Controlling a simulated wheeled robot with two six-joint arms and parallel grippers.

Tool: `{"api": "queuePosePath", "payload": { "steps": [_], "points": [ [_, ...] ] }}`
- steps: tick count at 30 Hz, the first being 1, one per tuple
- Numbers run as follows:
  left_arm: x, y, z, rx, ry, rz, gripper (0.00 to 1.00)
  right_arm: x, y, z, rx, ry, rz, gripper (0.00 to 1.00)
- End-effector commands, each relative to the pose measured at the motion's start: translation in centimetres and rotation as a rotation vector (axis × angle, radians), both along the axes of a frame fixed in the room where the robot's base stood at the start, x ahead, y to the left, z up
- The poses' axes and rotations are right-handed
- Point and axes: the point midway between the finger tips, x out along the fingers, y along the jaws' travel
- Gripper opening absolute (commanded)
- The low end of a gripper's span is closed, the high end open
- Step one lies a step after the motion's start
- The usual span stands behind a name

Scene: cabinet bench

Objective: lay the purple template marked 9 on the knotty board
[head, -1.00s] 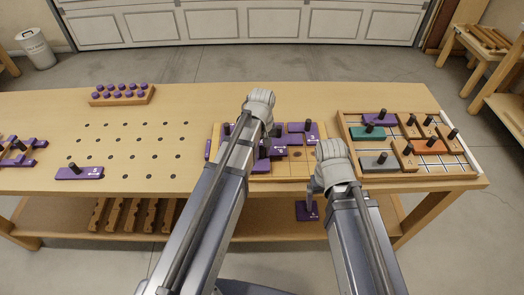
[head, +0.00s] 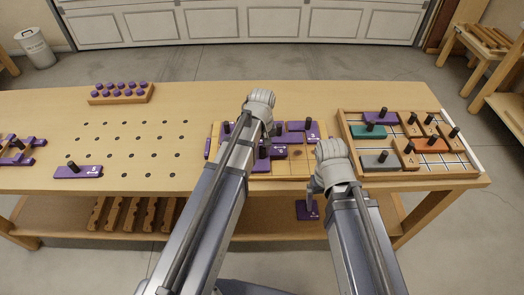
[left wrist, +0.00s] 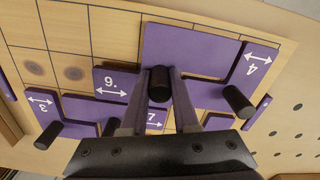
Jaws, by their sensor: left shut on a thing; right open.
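The knotty board (head: 292,171) lies mid-bench, pale with a grid and dark knots, partly hidden by my arms. It fills much of the left wrist view (left wrist: 75,25). There my left gripper (left wrist: 158,88) is shut on a black knob. The purple template marked 9 (left wrist: 118,80) lies just beside and under the fingers, its mark upside down; the held knob appears to be its own. Purple templates marked 4 (left wrist: 205,45), 7 (left wrist: 153,122) and 3 (left wrist: 75,107) are close around it. I cannot tell whether 9 touches the board. My right gripper (head: 314,190) is open and empty at the bench's front edge.
A framed tray (head: 460,172) with coloured and wooden templates stands to the right. A purple template (head: 78,172) lies at the left on the holed bench top, near a knob rack (head: 122,96). Another purple template (head: 307,211) lies lower down, below the right gripper.

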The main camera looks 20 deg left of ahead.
Motion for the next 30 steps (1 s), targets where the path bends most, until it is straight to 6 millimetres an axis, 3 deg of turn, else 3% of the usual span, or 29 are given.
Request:
{"api": "queuePosePath", "payload": {
  "steps": [30],
  "points": [
    [0.00,0.00,-0.85,0.000,0.000,0.000,0.00,0.00,0.00,-0.85,0.000,0.000,0.000,0.88]
  ]
}}
